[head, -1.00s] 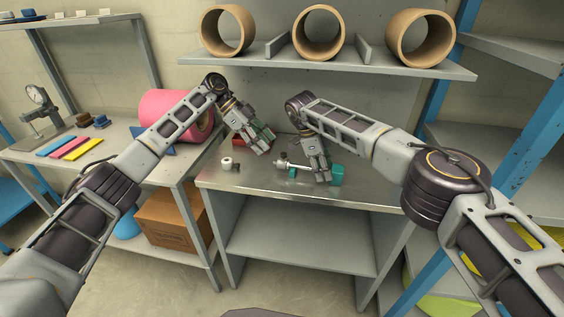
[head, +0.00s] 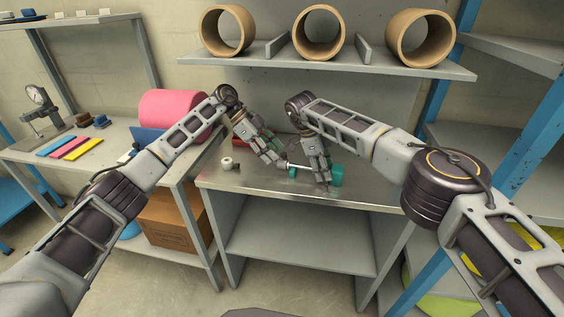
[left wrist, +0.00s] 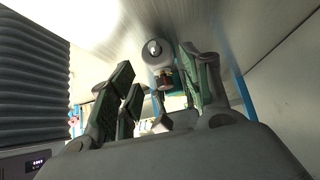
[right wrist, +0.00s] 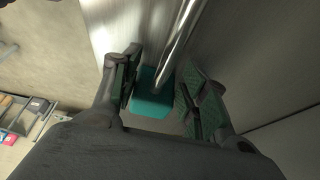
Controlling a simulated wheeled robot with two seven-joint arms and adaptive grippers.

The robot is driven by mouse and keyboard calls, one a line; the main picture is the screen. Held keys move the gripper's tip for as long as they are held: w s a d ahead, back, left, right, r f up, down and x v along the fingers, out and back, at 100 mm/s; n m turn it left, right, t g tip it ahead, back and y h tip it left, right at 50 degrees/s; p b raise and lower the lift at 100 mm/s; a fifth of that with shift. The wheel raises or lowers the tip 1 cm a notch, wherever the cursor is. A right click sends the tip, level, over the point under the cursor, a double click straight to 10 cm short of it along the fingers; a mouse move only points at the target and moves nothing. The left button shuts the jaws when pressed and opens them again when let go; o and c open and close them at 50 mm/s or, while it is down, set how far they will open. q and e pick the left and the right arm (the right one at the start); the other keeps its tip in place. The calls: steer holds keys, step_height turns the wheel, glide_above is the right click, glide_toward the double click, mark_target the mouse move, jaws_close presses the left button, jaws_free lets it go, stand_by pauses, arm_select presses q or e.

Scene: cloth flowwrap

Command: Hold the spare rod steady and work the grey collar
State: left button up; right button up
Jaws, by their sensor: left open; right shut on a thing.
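The spare rod (head: 299,167) is a thin silver bar lying over the workbench between teal blocks. In the right wrist view the rod (right wrist: 181,42) runs between my fingers to a teal block (right wrist: 152,103). My right gripper (head: 323,181) is shut on the rod near the larger teal block (head: 337,175). My left gripper (head: 279,164) is open at the rod's left end and hides most of the collar in the head view. In the left wrist view the pale grey round collar (left wrist: 158,54) sits between my open fingers; I cannot tell whether they touch it.
A small white spool (head: 227,164) stands on the bench (head: 260,186), left of my left gripper. A shelf with several cardboard tubes (head: 318,34) overhangs behind. A pink roll (head: 172,108) lies on the left table. The bench front is clear.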

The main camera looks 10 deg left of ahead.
mark_target(280, 159)
arm_select(q)
steer(key=shift+x, duration=2.35)
steer(key=c, duration=0.9)
steer(key=shift+o, duration=0.2)
steer(key=shift+a, duration=0.1)
steer(key=shift+a, duration=0.25)
steer(key=shift+w+a, duration=0.2)
steer(key=shift+a, duration=1.7)
steer(key=shift+w+a, duration=0.2)
steer(key=shift+a, duration=1.65)
steer(key=shift+a, duration=0.25)
